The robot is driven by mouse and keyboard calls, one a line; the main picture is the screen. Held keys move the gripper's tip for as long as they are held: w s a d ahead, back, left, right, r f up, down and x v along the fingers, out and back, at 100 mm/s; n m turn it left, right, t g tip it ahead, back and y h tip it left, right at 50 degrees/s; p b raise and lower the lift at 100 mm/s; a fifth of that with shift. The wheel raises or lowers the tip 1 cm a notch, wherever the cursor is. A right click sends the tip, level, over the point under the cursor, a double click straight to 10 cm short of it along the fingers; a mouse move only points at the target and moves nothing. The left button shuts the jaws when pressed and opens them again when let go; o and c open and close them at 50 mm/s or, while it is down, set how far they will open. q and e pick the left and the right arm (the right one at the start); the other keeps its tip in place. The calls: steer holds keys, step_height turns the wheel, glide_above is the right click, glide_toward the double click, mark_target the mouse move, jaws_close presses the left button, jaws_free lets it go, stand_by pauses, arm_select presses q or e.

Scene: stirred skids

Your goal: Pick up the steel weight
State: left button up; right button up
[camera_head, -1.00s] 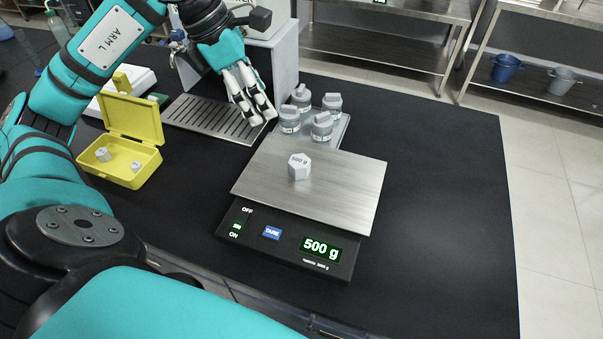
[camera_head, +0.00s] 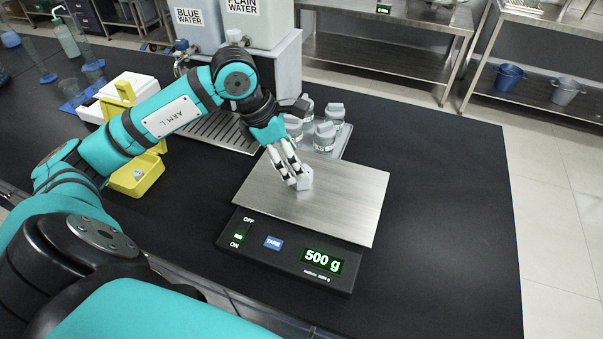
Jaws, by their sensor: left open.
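The steel weight (camera_head: 306,179) is a small light-grey block on the steel pan of the scale (camera_head: 345,205), whose display reads 500 g. My left gripper (camera_head: 296,182) is open, with its white-tipped fingers down at the weight's left side and partly covering it. I cannot tell whether the fingers touch the weight. My right gripper is not in view.
Several grey-lidded jars (camera_head: 325,136) stand on a small tray behind the scale. A yellow case (camera_head: 137,178) lies to the left, partly behind my left arm. Water tanks (camera_head: 262,22) stand at the back. The black bench (camera_head: 450,210) is clear on the right.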

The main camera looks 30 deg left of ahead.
mark_target(303, 185)
arm_select(q)
steer(key=shift+d+f+p, duration=0.2)
steer(key=shift+f+p, duration=0.1)
steer(key=shift+f, duration=0.05)
steer(key=p+x, duration=0.1)
steer(key=x, duration=0.2)
steer(key=shift+w+d+f, duration=0.1)
steer(key=shift+f, duration=0.15)
steer(key=shift+w+f, duration=0.1)
steer(key=shift+f, duration=0.25)
steer(key=shift+c, duration=0.4)
